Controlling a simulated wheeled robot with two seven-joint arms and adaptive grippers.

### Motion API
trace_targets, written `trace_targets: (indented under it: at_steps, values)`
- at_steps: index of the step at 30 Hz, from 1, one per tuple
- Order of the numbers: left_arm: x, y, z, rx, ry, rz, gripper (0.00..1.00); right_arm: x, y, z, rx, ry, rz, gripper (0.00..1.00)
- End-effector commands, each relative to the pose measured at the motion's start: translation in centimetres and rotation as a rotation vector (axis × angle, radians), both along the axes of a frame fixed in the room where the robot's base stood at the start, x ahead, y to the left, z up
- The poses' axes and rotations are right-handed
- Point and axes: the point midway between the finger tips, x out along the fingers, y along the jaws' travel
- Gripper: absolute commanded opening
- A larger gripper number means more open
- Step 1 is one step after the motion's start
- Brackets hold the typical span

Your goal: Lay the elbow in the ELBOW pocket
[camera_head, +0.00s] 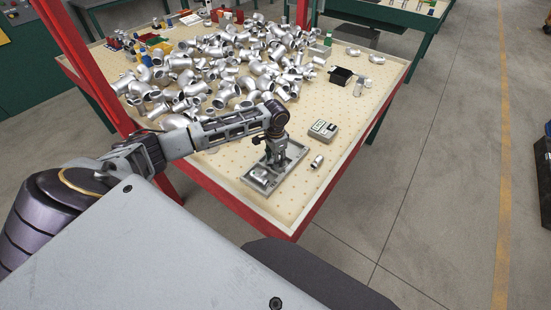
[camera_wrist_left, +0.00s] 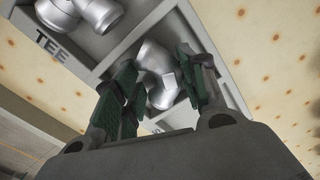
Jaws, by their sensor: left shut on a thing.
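The silver elbow (camera_wrist_left: 155,72) is between the green-padded fingers of my left gripper (camera_wrist_left: 158,82) in the left wrist view. The gripper is shut on it. It shows over a grey tray (camera_wrist_left: 112,46), within the outline of a pocket beside the one marked TEE; I cannot tell whether it touches the floor. That pocket's own label is hidden. A silver tee (camera_wrist_left: 88,12) lies in the TEE pocket. In the head view my left gripper (camera_head: 274,160) points down over the tray (camera_head: 268,193), and hides the elbow. My right gripper is not in view.
A loose silver fitting (camera_head: 317,160) lies right of the tray, and a grey labelled box (camera_head: 322,130) stands behind it. A big heap of castings (camera_head: 215,65) covers the back of the pegboard table (camera_head: 330,185). A black box (camera_head: 341,75) stands at the right. The table's front-right corner is clear.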

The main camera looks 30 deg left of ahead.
Motion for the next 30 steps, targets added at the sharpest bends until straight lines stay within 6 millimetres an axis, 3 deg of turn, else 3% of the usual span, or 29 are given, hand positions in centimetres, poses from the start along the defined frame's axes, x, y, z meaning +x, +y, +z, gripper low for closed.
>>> trace_targets:
  at_steps: [8, 9, 11, 24, 30]
  values:
    - [0.0, 0.0, -0.1, 0.000, -0.001, 0.001, 0.11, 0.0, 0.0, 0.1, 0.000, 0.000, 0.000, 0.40]
    - [0.0, 0.0, -0.2, 0.000, 0.000, 0.001, 0.44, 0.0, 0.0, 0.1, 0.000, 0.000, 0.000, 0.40]
    - [0.0, 0.0, -0.2, 0.000, 0.000, 0.001, 0.50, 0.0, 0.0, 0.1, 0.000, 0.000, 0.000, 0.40]
    - [0.0, 0.0, 0.0, 0.000, -0.001, 0.000, 0.50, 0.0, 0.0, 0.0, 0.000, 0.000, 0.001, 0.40]
    - [0.1, 0.0, 1.5, 0.000, -0.002, 0.001, 0.50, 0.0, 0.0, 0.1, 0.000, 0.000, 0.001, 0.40]
